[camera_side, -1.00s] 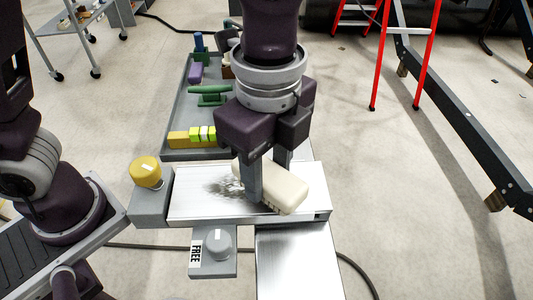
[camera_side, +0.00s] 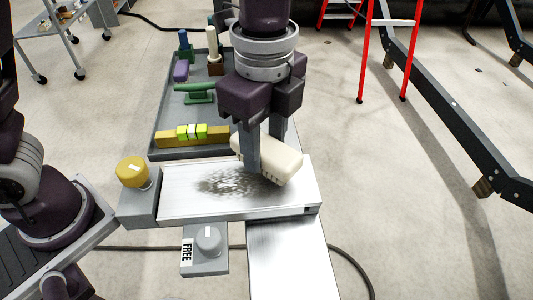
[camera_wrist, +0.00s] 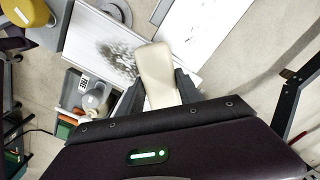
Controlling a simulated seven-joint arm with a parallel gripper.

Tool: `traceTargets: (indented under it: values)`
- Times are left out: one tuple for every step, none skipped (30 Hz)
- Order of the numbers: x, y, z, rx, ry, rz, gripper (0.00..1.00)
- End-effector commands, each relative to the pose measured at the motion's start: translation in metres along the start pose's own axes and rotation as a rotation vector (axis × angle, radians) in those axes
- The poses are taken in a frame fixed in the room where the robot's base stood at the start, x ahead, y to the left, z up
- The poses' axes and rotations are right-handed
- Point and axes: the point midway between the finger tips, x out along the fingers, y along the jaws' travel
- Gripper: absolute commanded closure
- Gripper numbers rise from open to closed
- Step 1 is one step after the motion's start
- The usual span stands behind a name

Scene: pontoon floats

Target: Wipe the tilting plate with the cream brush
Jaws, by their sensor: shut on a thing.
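The tilting plate (camera_side: 285,192) is a pale metal slab in the side view, with a dark speckled smudge (camera_side: 225,183) left of its middle. The smudge also shows in the wrist view (camera_wrist: 118,55). My gripper (camera_side: 264,150) is shut on the cream brush (camera_side: 284,160), a block with rounded edges. The brush is over the back right part of the plate, tilted in the side view. I cannot tell whether it touches the plate. In the wrist view the brush (camera_wrist: 157,68) sticks out from between my fingers, beside the smudge. My near finger hides part of the brush.
A yellow knob (camera_side: 132,171) stands on a grey block at the plate's left end. A grey dial (camera_side: 208,240) labelled FREE sits in front. Behind is a grey tray (camera_side: 161,122) with several coloured items.

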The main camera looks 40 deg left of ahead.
Motion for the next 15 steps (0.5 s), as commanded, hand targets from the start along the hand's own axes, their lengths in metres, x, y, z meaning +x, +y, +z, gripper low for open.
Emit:
traceTargets:
  values:
    - [0.000, -0.003, 0.003, -0.002, 0.000, 0.000, 0.91]
    - [0.000, -0.005, 0.005, -0.003, 0.000, 0.000, 0.91]
    - [0.000, -0.008, 0.008, -0.003, 0.000, 0.000, 0.91]
    - [0.000, -0.010, 0.010, -0.002, 0.000, 0.000, 0.91]
    - [0.000, -0.011, 0.012, -0.002, 0.000, 0.000, 0.91]
    - [0.000, -0.014, 0.014, -0.003, 0.000, 0.000, 0.91]
    - [-0.004, -0.014, 0.013, -0.001, 0.001, -0.002, 0.91]
    - [-0.007, -0.014, 0.013, 0.000, 0.002, -0.002, 0.91]
    - [0.000, -0.014, 0.013, -0.001, 0.000, 0.000, 0.91]
    - [-0.003, -0.014, 0.012, -0.001, 0.001, -0.002, 0.91]
    - [-0.007, -0.014, 0.012, -0.001, 0.001, -0.003, 0.91]
    - [-0.011, -0.014, 0.012, -0.001, 0.001, -0.003, 0.91]
    - [-0.013, -0.014, 0.012, 0.000, 0.001, -0.003, 0.91]
    - [-0.016, -0.014, 0.012, 0.000, 0.001, -0.002, 0.91]
    - [-0.019, -0.014, 0.012, 0.000, 0.001, -0.002, 0.91]
